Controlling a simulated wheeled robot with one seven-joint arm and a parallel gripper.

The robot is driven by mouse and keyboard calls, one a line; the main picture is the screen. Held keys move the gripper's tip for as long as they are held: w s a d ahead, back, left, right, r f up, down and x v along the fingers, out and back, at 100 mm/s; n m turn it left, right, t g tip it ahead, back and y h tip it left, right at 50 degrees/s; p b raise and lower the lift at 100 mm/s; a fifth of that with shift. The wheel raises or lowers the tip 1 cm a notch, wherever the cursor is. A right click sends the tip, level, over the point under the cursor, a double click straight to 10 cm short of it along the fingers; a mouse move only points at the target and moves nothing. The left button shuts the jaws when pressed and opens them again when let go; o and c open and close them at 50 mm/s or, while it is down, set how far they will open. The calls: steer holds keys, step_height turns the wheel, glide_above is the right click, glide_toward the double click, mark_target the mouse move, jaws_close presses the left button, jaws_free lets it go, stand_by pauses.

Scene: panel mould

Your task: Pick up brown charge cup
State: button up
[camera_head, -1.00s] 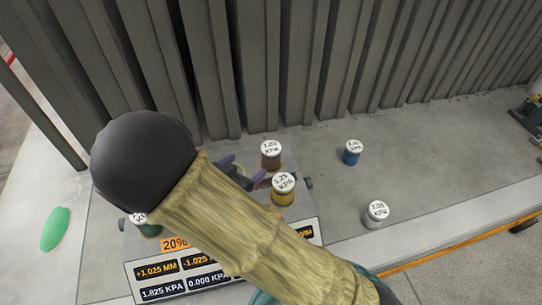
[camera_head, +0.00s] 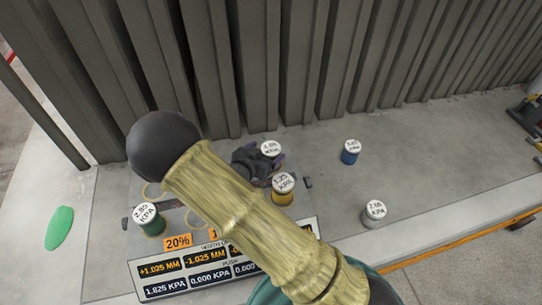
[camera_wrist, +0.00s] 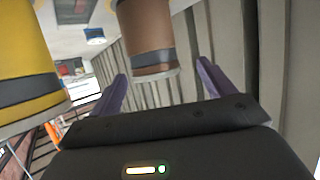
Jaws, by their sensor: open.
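The brown charge cup (camera_wrist: 148,38) shows in the wrist view just ahead of my gripper, with a dark band near its lower visible end. My gripper (camera_wrist: 163,70) is open, with its purple fingers to either side of the cup's end. I cannot tell how deep the cup sits between them. In the head view the cup's white, labelled lid (camera_head: 271,148) shows beside my dark gripper (camera_head: 274,168), which hides most of its body.
A yellow cup (camera_head: 283,192) stands close in front of the brown one. A green cup (camera_head: 151,224) is left, blue (camera_head: 350,155) and grey (camera_head: 374,216) cups right. A ribbed grey wall (camera_head: 300,60) rises behind. A display panel (camera_head: 215,268) lies in front.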

mark_target(273, 148)
steer(key=p+x, duration=0.1)
steer(key=x, duration=0.1)
steer(key=p+x, duration=0.1)
steer(key=x, duration=0.1)
steer(key=shift+d+f, duration=0.15)
steer(key=shift+d, duration=0.25)
steer(key=shift+w+d+f, duration=0.15)
steer(key=shift+w+f, duration=0.05)
steer(key=shift+w, duration=0.1)
steer(key=c, duration=1.3)
